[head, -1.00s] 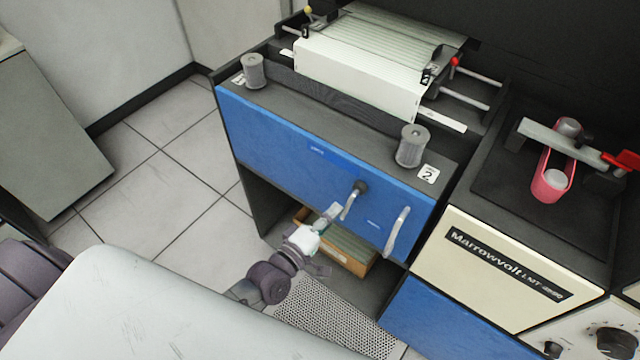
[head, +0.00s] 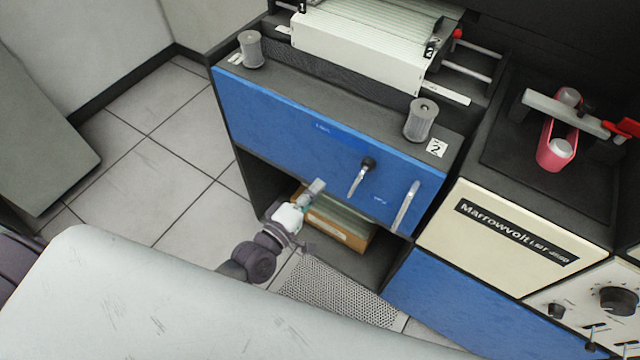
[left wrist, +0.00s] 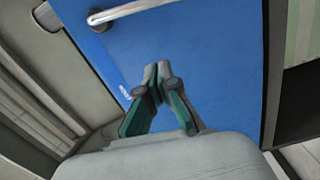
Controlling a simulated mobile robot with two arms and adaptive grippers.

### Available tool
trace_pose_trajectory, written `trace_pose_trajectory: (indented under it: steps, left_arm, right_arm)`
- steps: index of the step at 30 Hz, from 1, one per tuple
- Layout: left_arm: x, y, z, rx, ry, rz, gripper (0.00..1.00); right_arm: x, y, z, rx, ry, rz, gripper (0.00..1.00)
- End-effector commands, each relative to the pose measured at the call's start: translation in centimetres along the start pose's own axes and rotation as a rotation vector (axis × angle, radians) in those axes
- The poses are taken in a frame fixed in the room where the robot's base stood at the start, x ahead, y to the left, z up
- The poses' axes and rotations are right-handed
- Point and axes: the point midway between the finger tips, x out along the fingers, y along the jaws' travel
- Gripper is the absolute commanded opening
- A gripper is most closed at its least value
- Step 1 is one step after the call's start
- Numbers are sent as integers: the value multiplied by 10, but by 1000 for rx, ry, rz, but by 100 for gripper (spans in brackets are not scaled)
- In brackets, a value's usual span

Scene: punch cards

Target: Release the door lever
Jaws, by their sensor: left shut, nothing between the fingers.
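The door lever (head: 356,182) is a silver bar on a dark round pivot on the blue door panel (head: 290,135). It hangs slanted, its free end down and slightly left. My left gripper (head: 317,187) is shut and empty, left of the lever, with a visible gap between them. In the left wrist view its fingertips (left wrist: 157,72) are together in front of the blue panel. My right gripper is out of view.
A fixed silver handle (head: 405,207) is right of the lever. An open bay below holds a box of cards (head: 340,225). Grey spools (head: 421,120) stand on the top ledge. A cream Marrowvolt unit (head: 505,240) is at right. Tiled floor (head: 165,150) lies open at left.

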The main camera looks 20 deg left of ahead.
Motion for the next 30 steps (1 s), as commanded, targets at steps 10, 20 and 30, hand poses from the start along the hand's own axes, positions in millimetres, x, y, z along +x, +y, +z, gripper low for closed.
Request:
trace_pose_trajectory:
  steps: [10,20,30]
  left_arm:
    - [-62,-1,1,0,-1,1,0]
    - [-82,1,0,0,1,4,0]
    - [-82,1,0,0,1,4,0]
  right_arm:
    - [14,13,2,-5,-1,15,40]
    - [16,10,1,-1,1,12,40]
    - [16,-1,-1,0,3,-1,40]
